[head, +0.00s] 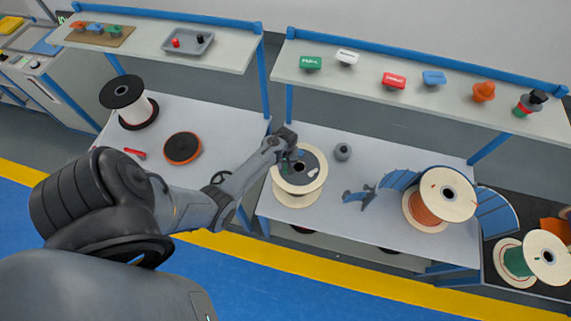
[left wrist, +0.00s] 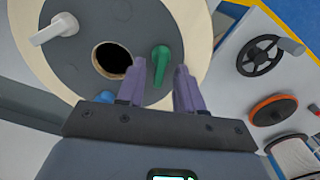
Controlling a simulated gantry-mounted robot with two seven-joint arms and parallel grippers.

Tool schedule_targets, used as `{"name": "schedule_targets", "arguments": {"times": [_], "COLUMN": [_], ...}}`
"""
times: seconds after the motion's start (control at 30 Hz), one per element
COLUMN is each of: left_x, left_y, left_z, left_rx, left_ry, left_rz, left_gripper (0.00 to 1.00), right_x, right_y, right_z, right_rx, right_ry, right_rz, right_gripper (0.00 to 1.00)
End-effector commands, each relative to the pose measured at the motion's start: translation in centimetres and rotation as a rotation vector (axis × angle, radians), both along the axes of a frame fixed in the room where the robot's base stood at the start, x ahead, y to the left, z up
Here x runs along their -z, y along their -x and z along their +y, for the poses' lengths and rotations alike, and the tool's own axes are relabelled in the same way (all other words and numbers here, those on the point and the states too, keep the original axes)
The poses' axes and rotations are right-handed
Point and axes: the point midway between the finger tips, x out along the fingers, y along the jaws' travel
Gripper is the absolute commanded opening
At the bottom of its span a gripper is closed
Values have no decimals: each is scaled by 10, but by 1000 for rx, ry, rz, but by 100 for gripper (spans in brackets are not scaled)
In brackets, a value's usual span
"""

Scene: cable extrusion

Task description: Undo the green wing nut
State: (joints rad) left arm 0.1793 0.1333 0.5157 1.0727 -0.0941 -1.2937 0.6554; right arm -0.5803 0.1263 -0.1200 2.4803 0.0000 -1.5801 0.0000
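The green wing nut (left wrist: 160,63) sits on the dark grey disc (left wrist: 85,75) of a pale-flanged spool, beside its dark centre hole. My left gripper (left wrist: 162,70) is open, its purple fingertips on either side of the green nut with gaps visible; I cannot tell whether they touch it. A white wing nut (left wrist: 55,28) is on the same disc, and a blue one (left wrist: 105,97) is partly hidden behind the gripper. In the head view my left gripper (head: 293,154) is over the far edge of this spool (head: 296,198). My right gripper is not in view.
A grey knob-like object (head: 343,152) and a blue bracket (head: 359,195) are near the spool. An orange cable spool (head: 446,195) in a blue holder stands to the right. A shelf (head: 300,72) with coloured parts runs behind the table. A handwheel (left wrist: 260,54) is beside the spool.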

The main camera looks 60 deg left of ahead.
Motion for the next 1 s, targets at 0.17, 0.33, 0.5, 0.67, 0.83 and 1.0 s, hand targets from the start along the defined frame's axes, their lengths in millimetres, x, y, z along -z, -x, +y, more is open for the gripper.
{"name": "schedule_targets", "arguments": {"times": [0.17, 0.33, 0.5, 0.67, 0.83, 1.0], "left_x": [0, 0, 0, -1, -2, -3], "left_y": [0, 0, 0, 0, 0, 0], "left_z": [0, 0, 0, 0, 0, 0], "left_rx": [0, 0, 0, -11, -60, -159], "left_ry": [-1, 0, 0, 0, 0, 2], "left_rz": [0, 0, 0, 0, -1, -1], "left_gripper": [36, 13, 0, 0, 0, 0], "right_x": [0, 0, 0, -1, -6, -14], "right_y": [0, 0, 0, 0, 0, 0], "right_z": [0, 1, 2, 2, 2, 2], "right_rx": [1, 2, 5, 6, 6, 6], "right_ry": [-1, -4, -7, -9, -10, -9], "right_rz": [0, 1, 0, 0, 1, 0], "right_gripper": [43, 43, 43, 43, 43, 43]}}
